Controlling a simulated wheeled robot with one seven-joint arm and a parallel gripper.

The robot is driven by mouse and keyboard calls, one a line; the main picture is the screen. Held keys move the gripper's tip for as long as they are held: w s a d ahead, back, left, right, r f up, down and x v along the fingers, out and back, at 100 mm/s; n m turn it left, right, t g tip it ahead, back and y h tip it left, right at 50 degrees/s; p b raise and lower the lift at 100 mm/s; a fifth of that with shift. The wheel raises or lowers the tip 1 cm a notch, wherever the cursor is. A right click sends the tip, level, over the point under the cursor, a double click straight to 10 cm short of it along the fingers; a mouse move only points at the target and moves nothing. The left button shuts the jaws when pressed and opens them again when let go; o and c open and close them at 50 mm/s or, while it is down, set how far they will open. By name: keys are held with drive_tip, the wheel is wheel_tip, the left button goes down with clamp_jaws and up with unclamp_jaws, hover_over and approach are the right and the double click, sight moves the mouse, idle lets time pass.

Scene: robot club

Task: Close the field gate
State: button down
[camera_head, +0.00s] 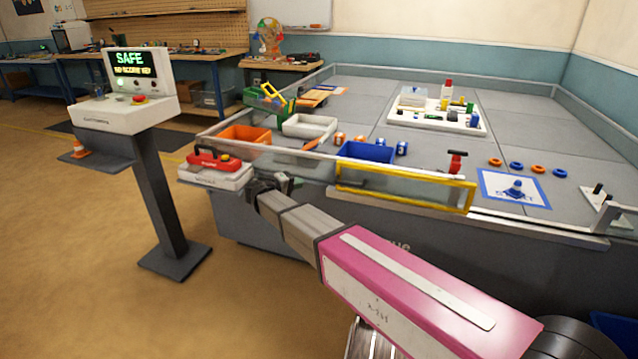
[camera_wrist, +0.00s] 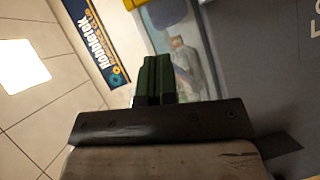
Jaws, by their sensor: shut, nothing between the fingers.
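The field gate (camera_head: 405,188), a clear panel in a yellow frame, stands along the front edge of the raised field table. Its right end stops well short of the metal post (camera_head: 604,216) at the right. A low open stretch with a metal rail (camera_head: 535,222) lies between them. My gripper (camera_head: 287,181) is at the front wall, left of the gate and apart from it. Its green fingers are pressed together and empty in the wrist view (camera_wrist: 153,62). A clear panel shows beyond the fingers there; I cannot tell whether it is the gate.
A white box with a red handle (camera_head: 215,165) sits at the table's left front corner, close to my gripper. An orange bin (camera_head: 245,134) and a blue bin (camera_head: 367,152) stand inside the field. A console (camera_head: 125,115) reading SAFE stands left. Floor in front is clear.

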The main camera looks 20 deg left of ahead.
drive_tip(key=s+d+x, duration=0.1)
drive_tip(key=d+x, duration=0.1)
drive_tip(key=x, duration=1)
drive_tip(key=shift+d+f, duration=0.3)
drive_tip(key=shift+s, duration=0.1)
